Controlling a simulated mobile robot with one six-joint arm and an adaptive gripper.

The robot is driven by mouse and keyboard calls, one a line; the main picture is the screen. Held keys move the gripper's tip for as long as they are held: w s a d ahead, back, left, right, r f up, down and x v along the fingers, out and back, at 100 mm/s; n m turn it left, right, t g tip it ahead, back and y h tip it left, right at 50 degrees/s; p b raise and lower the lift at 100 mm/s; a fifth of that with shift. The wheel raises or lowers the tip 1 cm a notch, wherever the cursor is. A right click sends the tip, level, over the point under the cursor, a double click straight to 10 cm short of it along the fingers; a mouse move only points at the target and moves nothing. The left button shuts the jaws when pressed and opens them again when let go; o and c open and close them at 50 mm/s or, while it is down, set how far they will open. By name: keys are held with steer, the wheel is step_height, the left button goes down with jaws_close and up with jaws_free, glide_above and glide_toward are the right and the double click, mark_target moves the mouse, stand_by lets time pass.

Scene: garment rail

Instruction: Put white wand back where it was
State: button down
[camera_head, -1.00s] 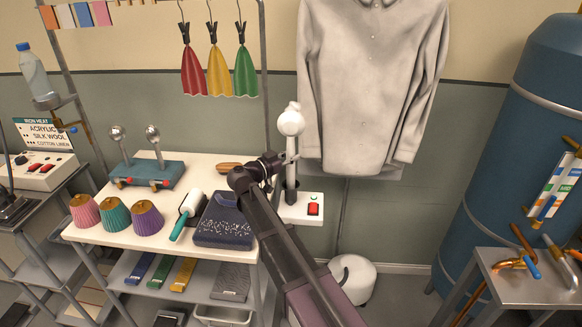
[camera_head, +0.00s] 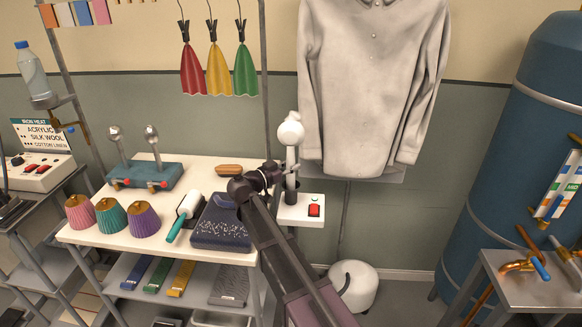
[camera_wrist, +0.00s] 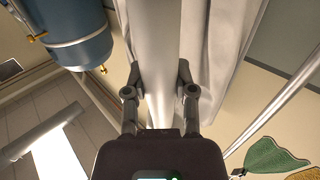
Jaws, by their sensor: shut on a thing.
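The white wand (camera_head: 291,134) has a round white head on a pale shaft. It stands upright at its white base (camera_head: 302,208) with a red switch, right of the white table. My gripper (camera_head: 281,172) is shut on the wand's shaft. In the wrist view my gripper (camera_wrist: 158,82) has a finger on each side of the pale shaft (camera_wrist: 158,35). The wand's lower end is at a dark holder (camera_head: 291,186) on the base. I cannot tell whether it is fully seated.
A grey shirt (camera_head: 370,90) hangs just behind and right of the wand. A dark blue speckled block (camera_head: 220,225) and a lint roller (camera_head: 186,212) lie on the table to the left. A blue tank (camera_head: 525,130) stands at the right.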

steer(key=shift+f, duration=0.1)
steer(key=shift+c, duration=2.2)
jaws_free()
steer(key=shift+r, duration=0.2)
steer(key=v, duration=1.2)
steer(key=shift+f, duration=0.1)
